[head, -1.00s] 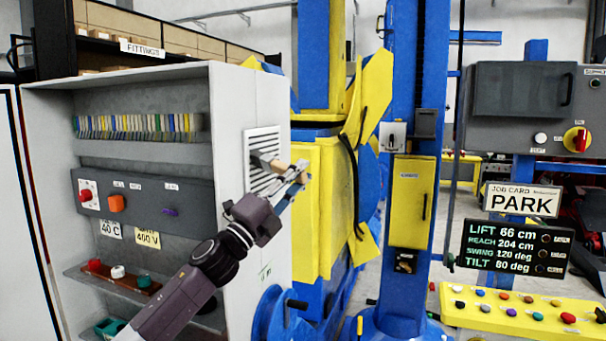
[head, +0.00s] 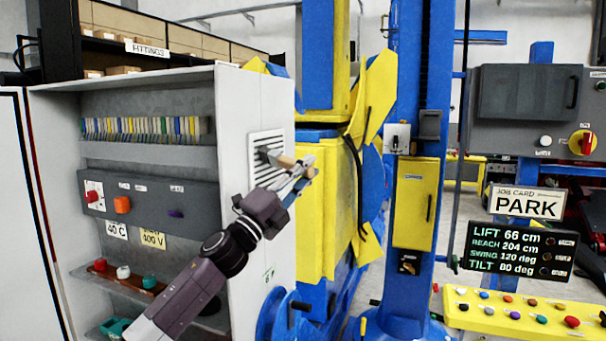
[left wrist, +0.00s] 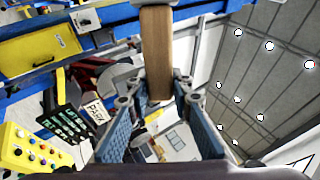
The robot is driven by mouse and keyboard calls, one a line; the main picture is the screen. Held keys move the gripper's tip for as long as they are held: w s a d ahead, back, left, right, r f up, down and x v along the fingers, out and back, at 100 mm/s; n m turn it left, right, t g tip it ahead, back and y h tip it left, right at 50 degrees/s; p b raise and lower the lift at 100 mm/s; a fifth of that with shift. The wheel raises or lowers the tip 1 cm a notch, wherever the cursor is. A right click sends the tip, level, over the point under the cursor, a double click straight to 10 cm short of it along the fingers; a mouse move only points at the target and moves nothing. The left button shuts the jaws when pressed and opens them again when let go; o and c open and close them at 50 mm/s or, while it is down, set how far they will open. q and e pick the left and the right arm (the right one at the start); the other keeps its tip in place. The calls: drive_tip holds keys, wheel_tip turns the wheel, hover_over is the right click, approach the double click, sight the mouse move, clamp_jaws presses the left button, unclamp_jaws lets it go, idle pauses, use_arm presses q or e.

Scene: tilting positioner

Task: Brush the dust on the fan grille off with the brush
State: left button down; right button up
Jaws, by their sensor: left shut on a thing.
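The fan grille (head: 266,143) is a white slatted panel on the right side wall of the open grey cabinet (head: 250,220). My left gripper (head: 303,174) is in front of it and shut on the wooden handle of the brush (head: 285,161). The brush's dark bristle end points left at the grille and overlaps it in the head view; whether it touches the slats I cannot tell. In the left wrist view the brush handle (left wrist: 157,50) stands between the two blue finger pads. No separate dust patch can be made out on the grille. My right gripper is not in view.
The yellow and blue positioner (head: 318,210) stands close to the right of the grille. A blue column with a yellow box (head: 414,203) is further right. A button panel (head: 520,315) and a display (head: 520,255) are at the right. The cabinet's left door is open.

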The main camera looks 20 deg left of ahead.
use_arm(q)
drive_tip(key=w+b, duration=0.1)
drive_tip(key=w, duration=0.7)
drive_tip(key=shift+w+b, duration=0.3)
drive_tip(key=shift+b, duration=0.1)
idle(0.3)
drive_tip(key=shift+d, duration=0.1)
drive_tip(key=d, duration=0.6)
drive_tip(key=shift+s, duration=0.15)
drive_tip(key=shift+d, duration=0.1)
